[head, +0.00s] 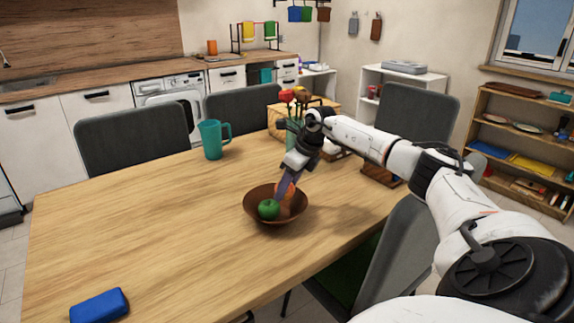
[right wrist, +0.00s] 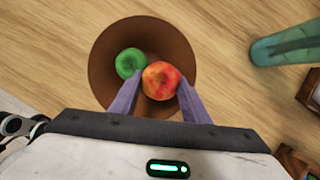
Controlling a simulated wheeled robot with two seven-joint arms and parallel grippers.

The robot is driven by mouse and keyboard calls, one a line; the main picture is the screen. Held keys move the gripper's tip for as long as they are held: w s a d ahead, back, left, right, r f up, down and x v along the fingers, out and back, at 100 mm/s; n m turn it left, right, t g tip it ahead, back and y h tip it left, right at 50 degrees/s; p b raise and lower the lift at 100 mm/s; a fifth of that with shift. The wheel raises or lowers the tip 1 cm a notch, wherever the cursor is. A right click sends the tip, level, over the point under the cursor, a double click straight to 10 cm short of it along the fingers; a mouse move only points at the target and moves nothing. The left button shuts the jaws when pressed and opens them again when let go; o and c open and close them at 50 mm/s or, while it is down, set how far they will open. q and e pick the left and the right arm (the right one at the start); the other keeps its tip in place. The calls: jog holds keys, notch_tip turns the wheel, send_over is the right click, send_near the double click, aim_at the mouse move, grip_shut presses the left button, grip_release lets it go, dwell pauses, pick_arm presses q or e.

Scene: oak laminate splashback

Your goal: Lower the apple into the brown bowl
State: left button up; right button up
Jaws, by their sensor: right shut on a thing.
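The brown bowl (head: 262,220) stands on the wooden table, and it also shows in the right wrist view (right wrist: 105,85). A green apple (head: 268,209) lies inside it, seen at the upper left of the bowl in the right wrist view (right wrist: 130,63). A red-orange apple (right wrist: 161,80) is between the fingers of my right gripper (right wrist: 160,98), which is shut on it. In the head view my right gripper (head: 285,190) reaches down over the bowl, partly hiding this apple. I cannot tell whether the held apple touches the bowl. My left gripper is not in view.
A teal mug (head: 211,140) stands farther back on the table (head: 150,215). A blue box-like item (head: 99,305) lies at the front left. A vase with flowers and a wooden crate (head: 275,118) are behind my right gripper. The table left of the bowl is clear.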

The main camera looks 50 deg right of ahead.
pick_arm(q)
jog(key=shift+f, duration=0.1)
pick_arm(e)
jog(key=shift+f, duration=0.2)
jog(key=o, duration=1.2)
jog(key=shift+c, duration=0.2)
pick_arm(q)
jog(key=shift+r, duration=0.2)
pick_arm(e)
jog(key=shift+r, duration=0.15)
jog(key=shift+s+r+p, duration=0.1)
jog(key=shift+r+p, duration=0.2)
pick_arm(q)
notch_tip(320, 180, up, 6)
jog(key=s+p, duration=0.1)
jog(key=p, duration=0.4)
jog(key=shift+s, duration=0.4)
pick_arm(e)
jog(key=v, duration=0.7)
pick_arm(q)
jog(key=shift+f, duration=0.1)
